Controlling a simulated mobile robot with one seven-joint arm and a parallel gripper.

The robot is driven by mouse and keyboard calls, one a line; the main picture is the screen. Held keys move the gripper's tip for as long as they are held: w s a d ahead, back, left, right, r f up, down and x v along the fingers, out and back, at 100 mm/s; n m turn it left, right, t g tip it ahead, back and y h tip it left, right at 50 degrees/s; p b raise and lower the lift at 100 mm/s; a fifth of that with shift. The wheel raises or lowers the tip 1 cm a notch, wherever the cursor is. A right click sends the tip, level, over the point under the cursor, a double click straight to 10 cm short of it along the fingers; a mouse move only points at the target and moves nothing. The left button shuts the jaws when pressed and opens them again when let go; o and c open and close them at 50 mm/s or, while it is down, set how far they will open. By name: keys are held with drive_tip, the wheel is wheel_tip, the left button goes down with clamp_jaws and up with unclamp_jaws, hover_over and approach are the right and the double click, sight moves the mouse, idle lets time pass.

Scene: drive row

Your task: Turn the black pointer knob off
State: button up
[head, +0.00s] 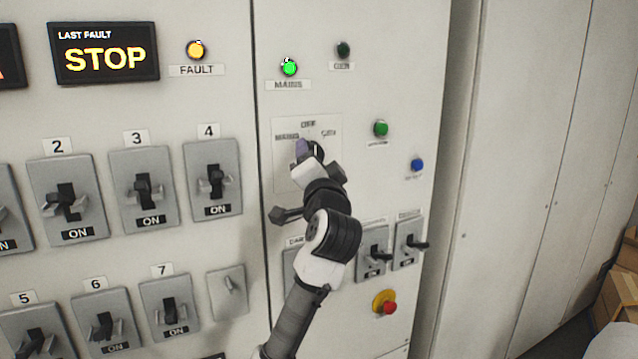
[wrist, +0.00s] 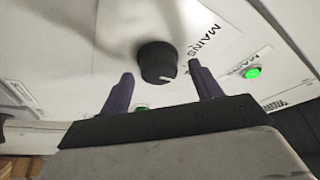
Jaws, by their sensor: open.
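The black pointer knob (wrist: 157,62) shows in the wrist view, with a short white mark on its lower right side. It sits on a pale label plate (head: 286,173) marked MAINS, OFF and GEN. I cannot tell for sure which label the mark points at. My gripper (head: 308,150) is open in front of this plate and largely hides the knob in the head view. In the wrist view its two purple fingers stand to the left and right of the knob, with a visible gap on each side.
A lit green MAINS lamp (head: 289,68) is above the plate. A green button (head: 381,128) and a blue button (head: 417,164) are to the right. Lever switches (head: 373,254) and a red emergency button (head: 389,307) sit lower right. Numbered breakers (head: 212,178) fill the left panel.

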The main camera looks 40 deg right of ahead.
drive_tip(key=b+v, duration=0.4)
drive_tip(key=v, duration=0.8)
drive_tip(key=shift+s, duration=0.15)
drive_tip(key=shift+a+f, duration=0.15)
drive_tip(key=shift+f, duration=0.05)
